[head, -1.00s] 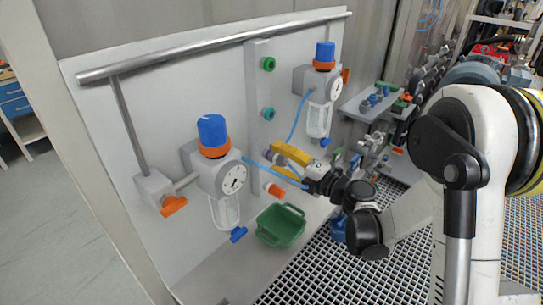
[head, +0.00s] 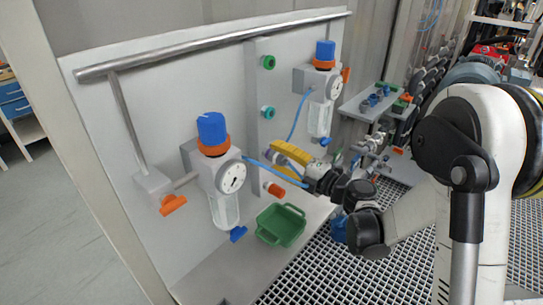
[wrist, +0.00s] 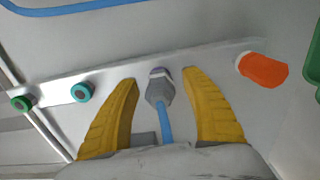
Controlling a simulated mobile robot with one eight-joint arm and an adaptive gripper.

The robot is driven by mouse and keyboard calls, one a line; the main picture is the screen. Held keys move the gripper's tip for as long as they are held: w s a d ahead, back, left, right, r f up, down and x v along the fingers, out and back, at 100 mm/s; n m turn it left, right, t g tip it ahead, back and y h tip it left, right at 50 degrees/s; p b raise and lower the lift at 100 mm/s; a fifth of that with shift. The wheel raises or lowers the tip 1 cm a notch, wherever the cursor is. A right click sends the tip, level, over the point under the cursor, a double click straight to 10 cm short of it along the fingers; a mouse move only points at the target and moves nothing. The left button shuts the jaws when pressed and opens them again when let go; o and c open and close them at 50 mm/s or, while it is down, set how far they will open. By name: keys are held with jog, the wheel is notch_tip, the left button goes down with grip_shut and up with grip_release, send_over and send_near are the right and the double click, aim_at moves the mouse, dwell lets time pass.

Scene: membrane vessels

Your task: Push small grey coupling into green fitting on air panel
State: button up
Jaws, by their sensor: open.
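The small grey coupling (wrist: 158,92) has a blue hose running from its near end. It lies between the yellow fingers of my gripper (wrist: 160,77) in the wrist view, with a visible gap on each side. Its far end is at a pale, purplish fitting on the panel strip; I cannot tell whether it is seated there. My open gripper (head: 278,153) is at the strip in the head view, where the fingers hide the coupling. A dark green fitting (wrist: 22,103) and a teal-green one (wrist: 82,92) are on the same strip; the dark green one (head: 268,62) is topmost in the head view.
An orange fitting (wrist: 262,70) is at the strip's other end. Two regulators, one near (head: 212,165) and one far (head: 322,85), flank the strip on the white panel. A green basket (head: 281,225) stands below. Blue hoses cross near my gripper.

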aim_at(288, 163)
grip_shut()
jog(key=shift+s+d, duration=0.1)
jog(key=shift+d, duration=0.1)
jog(key=shift+b+v, duration=0.5)
jog(key=shift+v, duration=2.3)
notch_tip(288, 163, up, 26)
jog(key=p, duration=2.2)
jog(key=shift+s+d, duration=0.4)
jog(key=shift+d, duration=0.05)
